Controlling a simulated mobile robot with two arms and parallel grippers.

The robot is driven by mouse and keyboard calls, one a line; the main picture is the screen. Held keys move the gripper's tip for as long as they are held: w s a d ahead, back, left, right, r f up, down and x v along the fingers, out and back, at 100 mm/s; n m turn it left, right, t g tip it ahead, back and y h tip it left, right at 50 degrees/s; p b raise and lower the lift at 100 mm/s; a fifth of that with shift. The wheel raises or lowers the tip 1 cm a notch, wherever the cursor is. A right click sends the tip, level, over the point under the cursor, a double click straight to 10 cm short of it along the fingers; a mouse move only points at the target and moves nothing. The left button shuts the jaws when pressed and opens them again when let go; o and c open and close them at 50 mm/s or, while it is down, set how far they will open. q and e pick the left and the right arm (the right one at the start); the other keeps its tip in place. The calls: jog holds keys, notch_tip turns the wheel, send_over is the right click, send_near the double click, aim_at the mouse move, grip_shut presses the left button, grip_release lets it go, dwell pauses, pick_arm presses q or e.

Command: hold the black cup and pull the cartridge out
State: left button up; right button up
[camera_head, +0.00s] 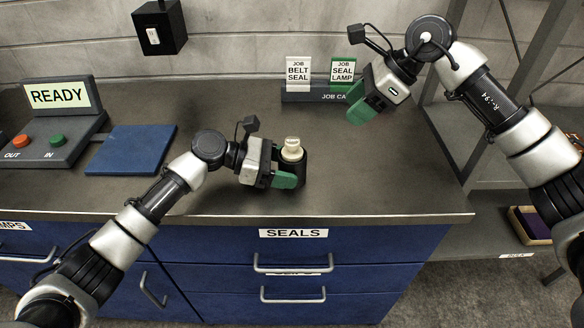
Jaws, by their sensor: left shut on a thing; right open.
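The black cup (299,168) stands upright on the dark countertop near its front edge. A cream cartridge (292,149) sits in the cup, with its top showing above the rim; its lower part is hidden. My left gripper (286,172) comes in from the left and is shut on the cup, its green fingers against the cup's side. My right gripper (358,104) is open and empty, well above and to the right of the cup, in front of the job card holder.
A job card holder (307,97) with two cards stands at the back. A control box (60,130) with a READY screen and a blue mat (130,150) are at the left. Drawers (340,250) with handles are below the counter. The counter right of the cup is clear.

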pick_arm(q)
jog(key=shift+f, duration=0.1)
pick_arm(e)
jog(key=n+g+h, duration=0.1)
send_near(296, 141)
jog(key=a, duration=0.1)
jog(key=shift+d+x, duration=0.15)
jog(key=shift+x, duration=2.3)
jog(key=shift+d+x, duration=0.15)
jog(key=shift+x, duration=2.3)
jog(key=shift+f, duration=0.2)
pick_arm(q)
jog(key=shift+s, duration=0.1)
pick_arm(e)
grip_shut()
jog(key=shift+f+h, duration=0.1)
jog(key=shift+h, duration=0.2)
jog(key=shift+r, duration=0.75)
jog(key=shift+w+r, duration=0.1)
jog(key=shift+r, duration=3.85)
